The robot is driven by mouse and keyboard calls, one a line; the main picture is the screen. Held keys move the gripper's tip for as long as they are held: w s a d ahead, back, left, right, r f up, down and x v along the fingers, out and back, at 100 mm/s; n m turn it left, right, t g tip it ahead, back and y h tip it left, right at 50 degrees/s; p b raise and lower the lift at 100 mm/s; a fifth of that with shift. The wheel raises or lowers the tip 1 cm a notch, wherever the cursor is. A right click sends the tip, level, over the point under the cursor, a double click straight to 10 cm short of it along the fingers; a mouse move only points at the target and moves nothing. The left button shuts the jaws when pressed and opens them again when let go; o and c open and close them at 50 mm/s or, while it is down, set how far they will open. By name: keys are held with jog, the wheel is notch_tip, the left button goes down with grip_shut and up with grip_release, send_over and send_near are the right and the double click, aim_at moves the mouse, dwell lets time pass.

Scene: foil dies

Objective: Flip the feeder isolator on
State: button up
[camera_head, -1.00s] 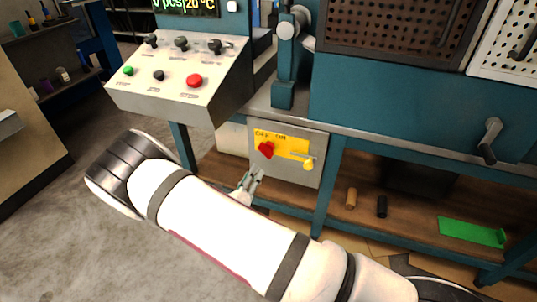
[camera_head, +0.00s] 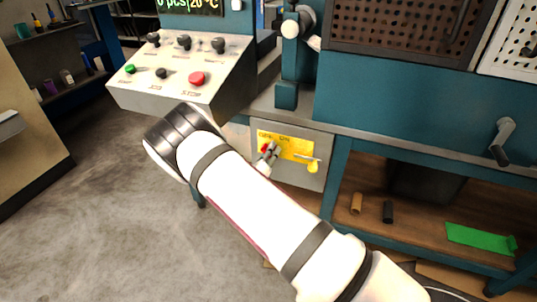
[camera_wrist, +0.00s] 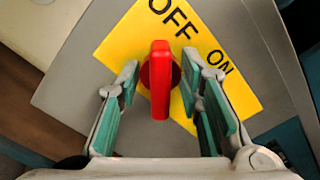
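The feeder isolator is a red rotary handle (camera_wrist: 161,80) on a yellow plate (camera_wrist: 120,42) marked OFF and ON. In the wrist view the handle stands lengthwise up the picture, its upper end below the OFF lettering. My gripper (camera_wrist: 160,92) is open, with one green-padded finger on each side of the handle and a gap on both sides. In the head view my gripper (camera_head: 270,152) is at the yellow plate (camera_head: 298,147) and hides most of the red handle (camera_head: 264,148).
The plate is on a grey box (camera_head: 300,174) under the bench. A sloped control panel (camera_head: 185,75) with knobs and buttons overhangs at upper left. A green tray (camera_head: 478,238) lies on the lower shelf.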

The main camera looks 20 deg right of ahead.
grip_shut()
jog(key=shift+m, duration=0.4)
jog(key=m+p, duration=0.1)
jog(key=m, duration=0.2)
jog(key=shift+r, duration=0.1)
jog(key=shift+s+d+m+p, duration=0.1)
jog(key=shift+m+p, duration=0.8)
jog(key=shift+m, duration=1.8)
grip_release()
